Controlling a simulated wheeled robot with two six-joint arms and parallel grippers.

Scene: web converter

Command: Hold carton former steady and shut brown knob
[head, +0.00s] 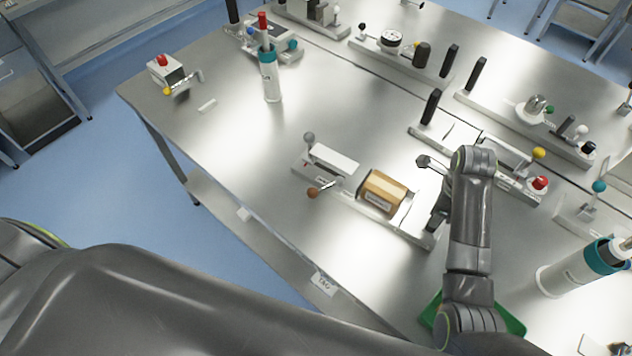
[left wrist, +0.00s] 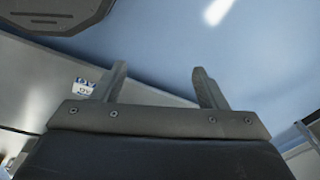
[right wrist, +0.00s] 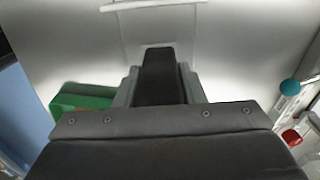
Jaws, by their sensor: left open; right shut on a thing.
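The carton former is a light metal fixture with a long base (head: 345,195), a brown cardboard carton (head: 386,190), a grey knob (head: 309,137) and a brown knob (head: 313,193) on a short lever at its left front. My right gripper (head: 437,213) is at the right end of the base. In the right wrist view it is shut on a black upright handle (right wrist: 159,70); the arm largely hides this handle in the head view. My left gripper (left wrist: 160,85) is open and empty in the left wrist view, away from the brown knob. The head view does not show its fingers.
A fixture with a red knob (head: 540,183) and a yellow knob (head: 539,152) stands right of my right arm. A green tray (head: 512,322) lies under that arm. A white-and-teal bottle (head: 271,78) stands behind the carton former. The table left of the former is clear.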

